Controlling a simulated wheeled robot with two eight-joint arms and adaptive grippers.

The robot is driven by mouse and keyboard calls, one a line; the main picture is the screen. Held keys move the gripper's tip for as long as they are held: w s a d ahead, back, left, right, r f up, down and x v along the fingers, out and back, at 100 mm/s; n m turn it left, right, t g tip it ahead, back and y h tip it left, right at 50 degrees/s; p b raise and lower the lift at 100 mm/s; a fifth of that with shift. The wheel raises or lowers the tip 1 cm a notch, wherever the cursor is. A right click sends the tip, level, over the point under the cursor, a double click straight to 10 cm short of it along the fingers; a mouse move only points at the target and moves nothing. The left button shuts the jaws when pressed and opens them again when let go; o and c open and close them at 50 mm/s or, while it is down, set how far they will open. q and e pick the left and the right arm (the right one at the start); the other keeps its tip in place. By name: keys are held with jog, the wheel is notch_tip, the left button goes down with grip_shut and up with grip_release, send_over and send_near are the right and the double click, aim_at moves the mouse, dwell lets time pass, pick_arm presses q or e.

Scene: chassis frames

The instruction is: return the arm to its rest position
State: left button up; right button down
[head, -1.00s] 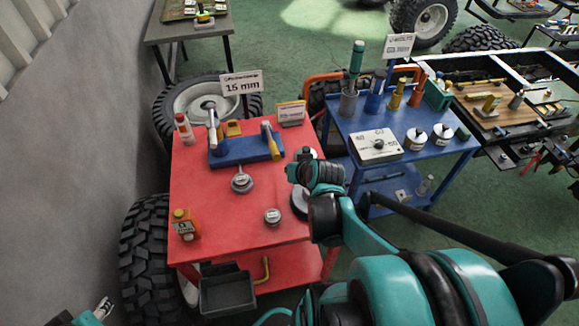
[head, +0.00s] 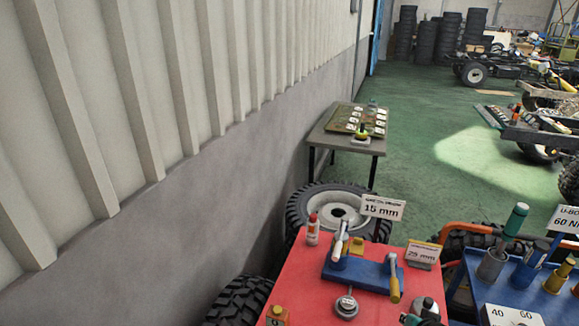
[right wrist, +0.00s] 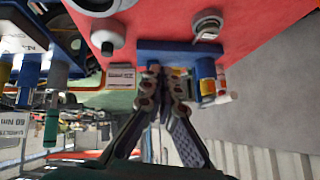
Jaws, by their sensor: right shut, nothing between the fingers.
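The same blue holder (head: 358,273) stands on the red cart in the head view. Most of my right arm is out of the head view. My left gripper is out of view.
A blue cart (head: 505,295) with several tools stands at the right. A grey wall (head: 200,220) runs along the left. A side table (head: 330,139) stands behind.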

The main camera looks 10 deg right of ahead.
jog(key=s+a+r+n+g+y+b, duration=0.1)
jog(key=a+n, duration=0.6)
jog(key=a, duration=1.4)
jog(key=shift+s+a+r+y+b, duration=0.35)
jog(key=shift+s+r+y+b, duration=0.25)
jog(key=shift+y+b, duration=0.5)
jog(key=shift+w+r, duration=0.1)
jog(key=shift+w, duration=0.05)
jog(key=w+d+r+m+p, duration=0.2)
jog(key=w+d+r+p, duration=0.1)
jog(key=d, duration=0.5)
jog(key=w+d+r+m+g+h+p, duration=0.1)
jog(key=w+d+r+m+p, duration=0.1)
jog(key=d, duration=0.7)
jog(key=w+d+r+m+p, duration=0.3)
jog(key=w+d+r+p, duration=0.1)
jog(key=d, duration=0.5)
jog(key=shift+r+g+h+p, duration=0.3)
jog(key=shift+r+p, duration=0.1)
jog(key=shift+r, duration=0.5)
